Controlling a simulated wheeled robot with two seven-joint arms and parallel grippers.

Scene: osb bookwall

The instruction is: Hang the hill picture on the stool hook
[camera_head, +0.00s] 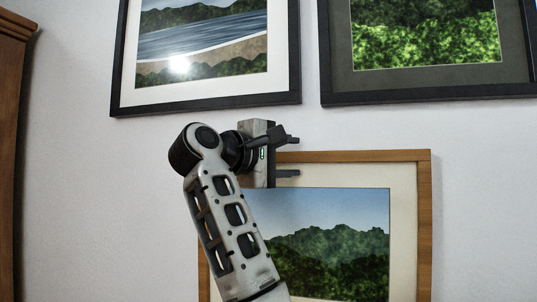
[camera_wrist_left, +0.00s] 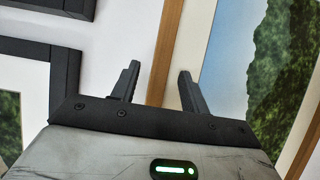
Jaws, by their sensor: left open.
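The hill picture (camera_head: 424,225) has a light wooden frame, a cream mat and green hills under a blue sky. It is upright against the wall in the lower middle of the head view. My left gripper (camera_head: 296,157) is open at its top edge, one finger above the top bar and one below. In the left wrist view the wooden bar (camera_wrist_left: 168,40) passes between the spread fingers of my left gripper (camera_wrist_left: 160,72). My arm covers the picture's left part. I see no stool hook, and the picture's back is hidden. My right gripper is not in view.
A black-framed lake picture (camera_head: 203,104) hangs above left, and a black-framed green picture (camera_head: 430,93) hangs above right, both close over the gripper. A dark wooden cabinet (camera_head: 14,130) stands at the left edge. White wall (camera_head: 90,200) is bare between the cabinet and my arm.

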